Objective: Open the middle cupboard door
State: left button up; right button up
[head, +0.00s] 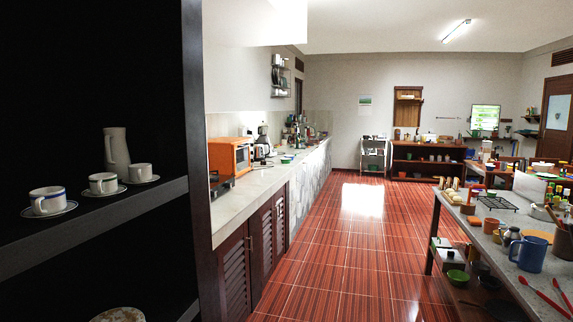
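Brown wooden cupboard doors stand in a row under the stone counter on the left side in the head view. The nearest door (234,278) has slatted panels and is partly cut off by the dark shelf unit. The door beyond it (262,252) looks shut and is seen at a steep angle. A further slatted door (280,222) follows it. Small handles show along the door edges, too small to make out well. Which door counts as the middle one I cannot tell for sure. Neither of my grippers is in view.
A dark shelf unit (205,200) with cups, saucers and a jug (117,150) stands close at left. An orange oven (231,156) sits on the counter (262,182). A cluttered table (490,240) stands at right. The red tiled floor (345,255) between is clear.

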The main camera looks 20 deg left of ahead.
aim_at(267, 238)
jog(key=i+u, duration=0.3)
jog(key=i, duration=3.75)
jog(key=i+u, duration=0.15)
jog(key=i, duration=0.5)
jog(key=i+l+u, duration=0.1)
jog(key=i, duration=0.55)
jog(key=i+l+u, duration=0.15)
jog(key=i, duration=0.5)
jog(key=i+u, duration=0.2)
jog(key=i, duration=0.3)
jog(key=i+u, duration=0.15)
jog(key=i, duration=0.35)
jog(key=i+l+u, duration=0.2)
jog(key=i, duration=0.25)
jog(key=u, duration=0.4)
jog(key=k+u, duration=0.15)
jog(key=u, duration=0.65)
jog(key=k+u, duration=0.15)
jog(key=u, duration=0.65)
jog(key=k+j, duration=0.05)
